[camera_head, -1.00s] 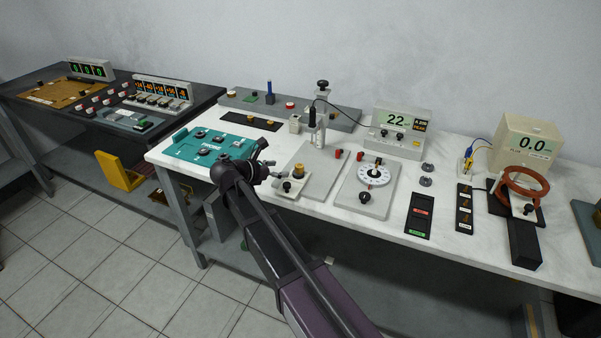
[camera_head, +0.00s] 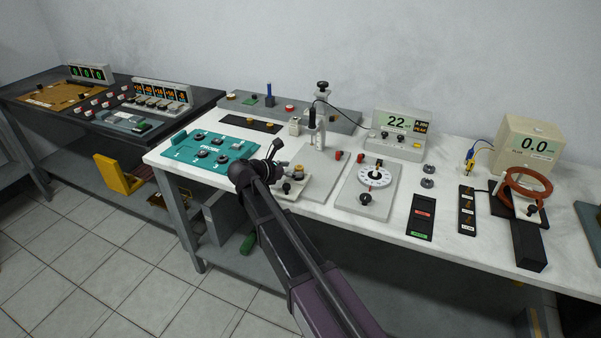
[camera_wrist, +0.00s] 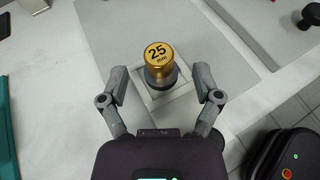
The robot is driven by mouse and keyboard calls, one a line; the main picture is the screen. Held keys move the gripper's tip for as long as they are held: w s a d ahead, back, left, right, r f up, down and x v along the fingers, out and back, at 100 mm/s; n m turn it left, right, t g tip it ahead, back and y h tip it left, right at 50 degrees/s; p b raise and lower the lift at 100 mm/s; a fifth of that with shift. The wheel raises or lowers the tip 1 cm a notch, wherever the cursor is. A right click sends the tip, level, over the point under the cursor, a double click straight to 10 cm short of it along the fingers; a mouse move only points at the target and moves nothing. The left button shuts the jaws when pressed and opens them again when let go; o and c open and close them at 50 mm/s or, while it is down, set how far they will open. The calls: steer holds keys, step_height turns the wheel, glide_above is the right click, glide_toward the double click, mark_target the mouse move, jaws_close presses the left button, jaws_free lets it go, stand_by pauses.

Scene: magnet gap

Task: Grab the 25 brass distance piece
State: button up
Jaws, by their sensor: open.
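The brass distance piece (camera_wrist: 159,60) is a short golden cylinder marked "25 mm". It stands upright on a dark round seat in a pale square holder (camera_wrist: 180,98) in the wrist view. My gripper (camera_wrist: 160,85) is open, with one finger on each side of the piece and apart from it. In the head view my gripper (camera_head: 270,155) is over the front edge of the white bench. The brass piece shows there as a small golden spot (camera_head: 299,169) just right of my gripper.
A teal tray (camera_head: 190,160) with dark knobs lies left of my gripper. A grey plate with a white dial (camera_head: 374,178) stands to the right. A grey stand with a column (camera_head: 321,130) is behind.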

mark_target(296, 169)
steer(key=shift+b+x, duration=0.5)
steer(key=shift+x, duration=1.15)
steer(key=shift+c, duration=0.2)
jaws_close()
